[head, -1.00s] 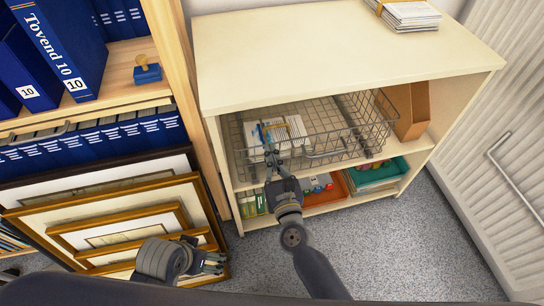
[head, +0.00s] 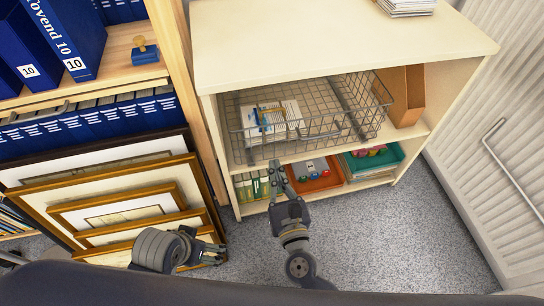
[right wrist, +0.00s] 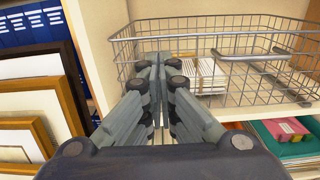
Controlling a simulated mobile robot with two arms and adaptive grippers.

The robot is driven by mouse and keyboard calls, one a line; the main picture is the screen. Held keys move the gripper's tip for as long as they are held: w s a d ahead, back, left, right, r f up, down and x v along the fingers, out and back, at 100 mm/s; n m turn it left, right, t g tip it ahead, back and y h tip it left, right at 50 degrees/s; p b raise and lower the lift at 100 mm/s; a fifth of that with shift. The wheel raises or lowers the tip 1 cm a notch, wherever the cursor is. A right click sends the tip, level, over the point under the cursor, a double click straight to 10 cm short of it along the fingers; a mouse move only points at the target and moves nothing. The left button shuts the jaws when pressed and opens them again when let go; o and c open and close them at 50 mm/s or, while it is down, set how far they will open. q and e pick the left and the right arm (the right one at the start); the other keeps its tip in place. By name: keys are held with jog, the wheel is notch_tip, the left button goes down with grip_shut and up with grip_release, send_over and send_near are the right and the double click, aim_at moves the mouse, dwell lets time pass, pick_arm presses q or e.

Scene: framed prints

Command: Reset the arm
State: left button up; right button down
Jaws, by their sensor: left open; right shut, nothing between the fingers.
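My right gripper (head: 276,168) is shut and empty. It points at the shelf unit (head: 330,30) from the front, below and in front of the wire basket (head: 240,142). In the right wrist view its closed fingers (right wrist: 153,66) show in front of the basket (right wrist: 215,38). My left gripper (head: 216,252) is open and empty at the lower left, in front of the framed prints (head: 110,216). The basket holds a stack of white papers or cards (head: 288,112) with something blue and tan on it.
Below the basket stand green-spined books (head: 250,187), an orange tray (head: 322,182) and a teal tray (head: 385,160). A brown file holder (head: 408,92) stands right of the basket. A bookcase with blue binders (head: 75,40) is at left, a radiator (head: 490,90) at right. Grey carpet (head: 390,240) is clear.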

pick_arm(q)
jog(key=shift+s+r, duration=0.1)
jog(key=shift+r, duration=0.35)
pick_arm(e)
jog(key=v, duration=0.2)
jog(key=shift+s+d, duration=0.1)
jog(key=shift+s, duration=0.25)
